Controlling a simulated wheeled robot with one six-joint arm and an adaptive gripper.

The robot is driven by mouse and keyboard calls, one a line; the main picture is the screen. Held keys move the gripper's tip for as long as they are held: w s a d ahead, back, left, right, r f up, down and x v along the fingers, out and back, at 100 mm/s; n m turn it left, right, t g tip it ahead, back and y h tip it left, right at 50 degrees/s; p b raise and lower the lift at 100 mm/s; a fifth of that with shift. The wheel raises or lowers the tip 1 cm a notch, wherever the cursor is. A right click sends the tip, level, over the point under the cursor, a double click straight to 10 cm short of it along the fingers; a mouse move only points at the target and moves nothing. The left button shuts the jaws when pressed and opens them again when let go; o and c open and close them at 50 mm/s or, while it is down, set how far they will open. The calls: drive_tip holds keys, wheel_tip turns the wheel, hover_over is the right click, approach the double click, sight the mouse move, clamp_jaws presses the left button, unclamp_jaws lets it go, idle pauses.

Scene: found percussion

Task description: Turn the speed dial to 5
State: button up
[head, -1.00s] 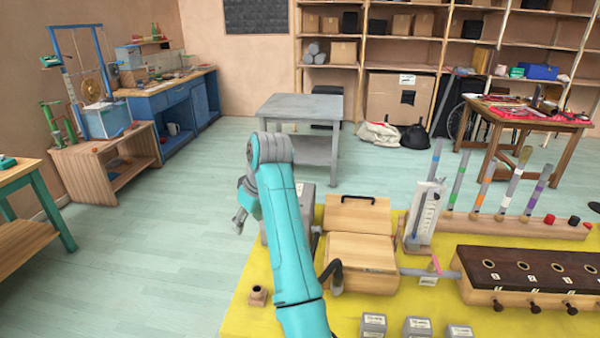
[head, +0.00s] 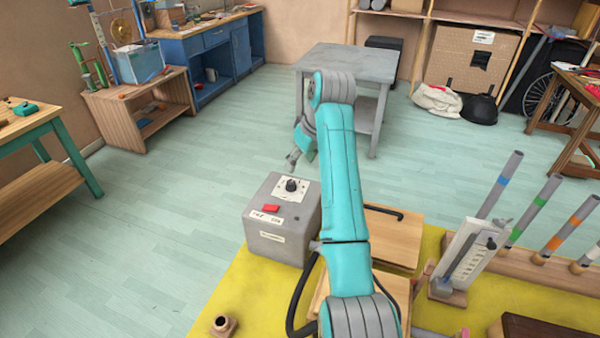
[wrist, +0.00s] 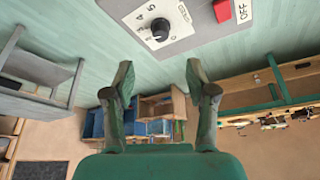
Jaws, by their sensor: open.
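The speed dial is a black knob (head: 291,185) on a white plate on top of a grey box (head: 280,247). In the wrist view the knob (wrist: 160,28) is at the top, with numbers around it; its setting is too small to read surely. A red switch (head: 270,208) sits beside it, and also shows in the wrist view (wrist: 222,10) next to the word OFF. My gripper (head: 292,159) is above and beyond the box. In the wrist view its two fingers (wrist: 160,76) are open and empty, apart from the knob.
The box stands on a yellow mat (head: 235,305), with a wooden case (head: 392,235) and black cable to its right. A small brown fitting (head: 222,326) is in front. A grey table (head: 345,62) stands behind. The floor left of the box is clear.

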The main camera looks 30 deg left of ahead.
sight(291, 182)
drive_tip(key=x, duration=1)
drive_tip(key=shift+f, duration=0.25)
clamp_jaws()
